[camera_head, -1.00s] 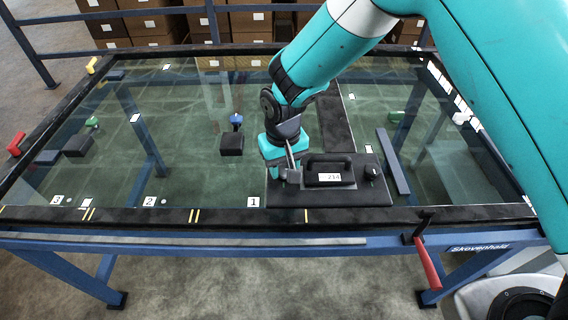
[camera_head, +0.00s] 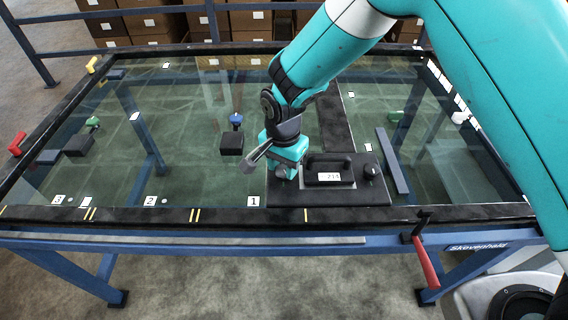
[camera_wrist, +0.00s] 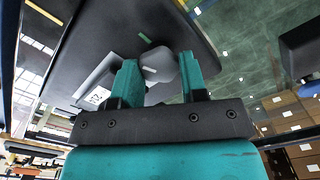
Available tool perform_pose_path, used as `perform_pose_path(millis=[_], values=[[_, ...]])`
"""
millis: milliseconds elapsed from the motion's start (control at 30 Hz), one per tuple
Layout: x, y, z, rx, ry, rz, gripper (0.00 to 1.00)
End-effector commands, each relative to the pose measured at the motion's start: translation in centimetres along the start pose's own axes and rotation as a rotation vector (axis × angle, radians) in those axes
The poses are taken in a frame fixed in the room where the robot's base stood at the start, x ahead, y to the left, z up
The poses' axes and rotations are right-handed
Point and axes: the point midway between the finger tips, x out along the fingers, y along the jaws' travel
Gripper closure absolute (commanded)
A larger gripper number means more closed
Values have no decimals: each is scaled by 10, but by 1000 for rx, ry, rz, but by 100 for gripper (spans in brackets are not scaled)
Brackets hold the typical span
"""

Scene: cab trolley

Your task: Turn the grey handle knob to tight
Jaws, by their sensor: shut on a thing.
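The grey handle knob (camera_wrist: 158,64) sits on a black plate (camera_head: 325,196), left of the plate's black handle (camera_head: 328,166) with a "214" label. My gripper (camera_head: 285,176) points down over the plate's left end. In the wrist view its two teal fingers (camera_wrist: 163,76) stand on either side of the grey knob and are shut on it. In the head view the gripper mostly hides this knob. A short green mark (camera_wrist: 145,38) shows on the plate close to the knob. A second, black knob (camera_head: 371,170) stands at the plate's right end.
The plate lies on a large glass table with a black edge (camera_head: 130,214). A black block with a blue knob (camera_head: 232,142) stands to the left. A blue bar (camera_head: 393,160) lies to the right. A red lever (camera_head: 427,262) hangs at the front.

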Motion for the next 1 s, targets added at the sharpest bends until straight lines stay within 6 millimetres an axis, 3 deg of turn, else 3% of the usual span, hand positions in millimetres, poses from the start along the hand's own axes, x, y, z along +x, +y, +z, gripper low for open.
perform_pose_path(millis=[500,1000], values=[[-1,0,0,333,1,-2,84],[-1,0,0,394,1,-2,84]])
